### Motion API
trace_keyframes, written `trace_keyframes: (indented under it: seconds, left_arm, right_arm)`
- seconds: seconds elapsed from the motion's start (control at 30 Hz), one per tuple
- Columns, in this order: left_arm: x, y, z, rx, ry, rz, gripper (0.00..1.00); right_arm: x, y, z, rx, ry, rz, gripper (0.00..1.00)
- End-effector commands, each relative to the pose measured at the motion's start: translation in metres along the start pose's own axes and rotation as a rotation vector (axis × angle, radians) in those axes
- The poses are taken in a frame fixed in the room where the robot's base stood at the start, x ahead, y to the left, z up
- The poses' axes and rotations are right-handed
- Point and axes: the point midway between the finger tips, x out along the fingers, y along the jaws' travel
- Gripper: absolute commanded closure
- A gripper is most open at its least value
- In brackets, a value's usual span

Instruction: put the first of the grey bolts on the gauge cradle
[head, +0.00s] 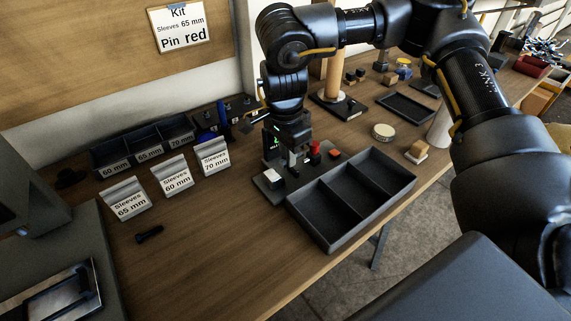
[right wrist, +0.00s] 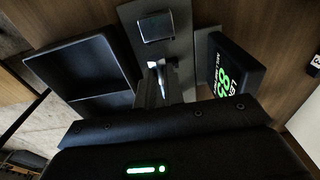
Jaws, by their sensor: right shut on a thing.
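My right gripper (head: 291,158) points down over the gauge (head: 270,187), a dark plate with a pale block and a small green-lit display (right wrist: 236,78). It is shut on a small, light grey piece, seen between the fingertips in the right wrist view, which looks like a grey bolt (right wrist: 157,66). The piece is low over the plate; I cannot tell whether it touches the cradle, which the fingers mostly hide. A dark bolt-like piece (head: 149,234) lies on the table at the left. My left gripper is not in view.
A black tray with three compartments (head: 350,236) stands right beside the gauge. Sleeve signs (head: 176,178) and dark labelled bins (head: 148,155) stand to the left. A red knob (head: 315,148) is close to the gripper. The front left table is mostly clear.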

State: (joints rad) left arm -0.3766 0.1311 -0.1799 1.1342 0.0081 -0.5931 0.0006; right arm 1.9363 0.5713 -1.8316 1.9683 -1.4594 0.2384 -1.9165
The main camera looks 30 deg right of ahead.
Motion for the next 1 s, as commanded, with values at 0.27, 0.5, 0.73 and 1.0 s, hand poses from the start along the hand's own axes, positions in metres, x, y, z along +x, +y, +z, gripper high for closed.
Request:
trace_keyframes:
  seconds: [0.27,0.5,0.73,1.0]
  left_arm:
    - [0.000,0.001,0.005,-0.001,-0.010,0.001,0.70]
    - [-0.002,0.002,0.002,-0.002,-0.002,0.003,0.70]
    - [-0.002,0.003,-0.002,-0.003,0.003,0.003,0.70]
    - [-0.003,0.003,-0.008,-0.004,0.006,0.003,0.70]
  right_arm:
    - [0.018,-0.007,0.004,0.000,0.001,0.003,1.00]
    - [0.040,-0.007,0.005,0.000,0.001,-0.001,1.00]
    - [0.041,-0.007,0.005,0.001,0.001,0.000,1.00]
    - [0.043,-0.007,0.005,0.001,0.001,0.000,0.73]
